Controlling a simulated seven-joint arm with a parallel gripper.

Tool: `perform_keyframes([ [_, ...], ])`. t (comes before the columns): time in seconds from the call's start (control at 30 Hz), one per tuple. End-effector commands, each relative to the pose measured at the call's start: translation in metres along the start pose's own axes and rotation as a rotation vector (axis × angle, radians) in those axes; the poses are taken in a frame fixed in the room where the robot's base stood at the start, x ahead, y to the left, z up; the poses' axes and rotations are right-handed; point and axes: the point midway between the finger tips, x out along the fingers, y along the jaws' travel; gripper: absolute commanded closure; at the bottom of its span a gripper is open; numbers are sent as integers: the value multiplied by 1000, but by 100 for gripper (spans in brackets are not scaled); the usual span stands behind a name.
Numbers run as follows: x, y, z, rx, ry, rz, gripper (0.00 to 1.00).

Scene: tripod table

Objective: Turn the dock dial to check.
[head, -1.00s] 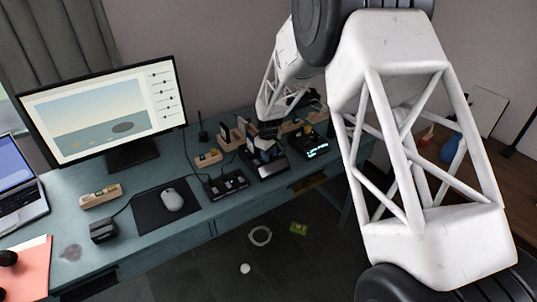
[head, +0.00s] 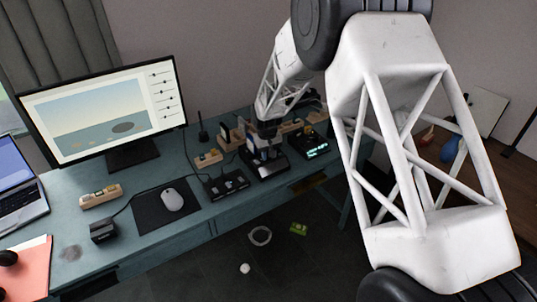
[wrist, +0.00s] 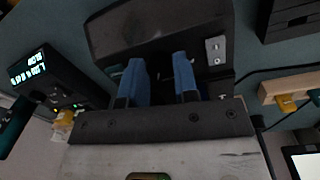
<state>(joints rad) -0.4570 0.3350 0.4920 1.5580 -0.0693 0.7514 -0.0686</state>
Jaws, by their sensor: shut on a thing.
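The dock is a dark block (wrist: 160,25) at the top of the wrist view, with a small metal plate on its right part. In the head view it is the dark unit (head: 268,172) near the table's front edge. My gripper (wrist: 158,64) points at the dock, with its two blue fingers a little apart and their tips at its near face. The fingers are shut on the dock dial, which is mostly hidden between them; its pointer and markings cannot be read. In the head view my gripper (head: 265,149) is small and upright over the dock.
A black device with a lit green display (head: 315,146) stands close right of the dock. A black box with controls (head: 227,184) lies to its left. Wooden blocks (head: 208,159) stand nearby. A mouse (head: 172,200) and monitor (head: 105,112) are farther left.

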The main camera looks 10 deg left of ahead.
Motion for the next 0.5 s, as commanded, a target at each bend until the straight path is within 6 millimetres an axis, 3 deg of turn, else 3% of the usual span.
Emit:
perform_keyframes([
  [0.5, 0, 0, 0, 125, -8, 0, 96],
])
